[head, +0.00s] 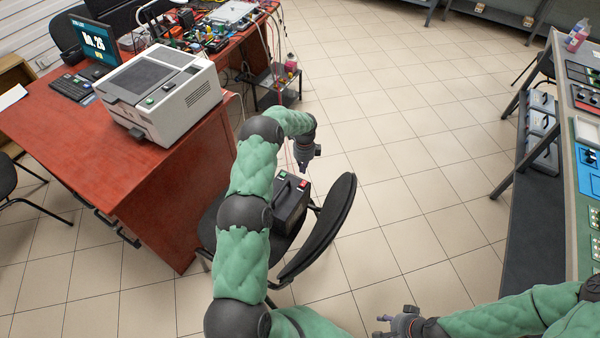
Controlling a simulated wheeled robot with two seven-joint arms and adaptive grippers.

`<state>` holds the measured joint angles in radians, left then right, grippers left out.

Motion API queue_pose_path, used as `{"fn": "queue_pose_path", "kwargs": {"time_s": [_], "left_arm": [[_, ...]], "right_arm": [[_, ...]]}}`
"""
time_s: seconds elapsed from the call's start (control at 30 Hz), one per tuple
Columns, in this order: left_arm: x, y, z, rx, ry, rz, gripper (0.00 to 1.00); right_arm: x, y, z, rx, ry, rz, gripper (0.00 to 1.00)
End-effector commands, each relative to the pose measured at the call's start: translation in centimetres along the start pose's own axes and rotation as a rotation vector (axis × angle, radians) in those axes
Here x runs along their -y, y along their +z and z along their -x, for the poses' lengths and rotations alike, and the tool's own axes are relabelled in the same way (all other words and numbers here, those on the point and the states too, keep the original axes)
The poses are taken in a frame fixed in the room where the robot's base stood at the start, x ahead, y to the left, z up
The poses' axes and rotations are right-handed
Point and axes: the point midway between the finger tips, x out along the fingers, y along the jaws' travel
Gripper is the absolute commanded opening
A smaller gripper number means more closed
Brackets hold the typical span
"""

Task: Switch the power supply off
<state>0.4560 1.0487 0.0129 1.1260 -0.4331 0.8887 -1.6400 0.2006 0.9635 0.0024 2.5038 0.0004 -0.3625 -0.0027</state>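A dark box (291,208) with a handle, a green button (282,175) and a red button (302,185) on top sits on a black chair; it looks like the power supply. Its lettering is too small to read, and my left arm hides part of its left side. My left gripper (304,167) points down just above and behind the box, apart from it as far as I can see. Its fingers are too small to tell open from shut. My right gripper (382,326) is low at the bottom edge, away from the box, with its fingertips apart and nothing between them.
The chair's backrest (322,228) rises to the right of the box. A red desk (110,165) with a grey-white machine (160,90) stands at left. A cluttered workbench is behind. A green-grey bench (568,200) lines the right. The tiled floor between is clear.

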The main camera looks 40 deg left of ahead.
Motion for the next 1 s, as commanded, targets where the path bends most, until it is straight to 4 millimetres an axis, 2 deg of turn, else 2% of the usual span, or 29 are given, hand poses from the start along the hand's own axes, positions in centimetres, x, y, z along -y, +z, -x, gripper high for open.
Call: {"fn": "queue_pose_path", "kwargs": {"time_s": [0.03,0.2,0.4,0.87,1.0], "left_arm": [[0.1,-0.2,1.2,-0.001,0.000,-0.003,0.00],[0.3,-0.2,4.4,-0.002,0.000,-0.003,0.00],[0.5,-0.2,6.5,-0.001,0.002,-0.002,0.00],[0.5,-0.2,7.1,-0.002,0.003,-0.002,0.00],[0.3,-0.2,6.9,-0.001,0.017,-0.002,0.00]], "right_arm": [[0.1,0.0,0.3,0.000,0.000,-0.002,0.40],[0.2,0.0,0.9,-0.001,0.000,-0.003,0.40],[0.4,0.0,1.2,0.000,0.000,-0.002,0.40],[0.4,0.0,1.2,0.000,0.000,-0.002,0.40],[0.1,0.0,0.3,0.000,0.000,-0.002,0.40]]}}
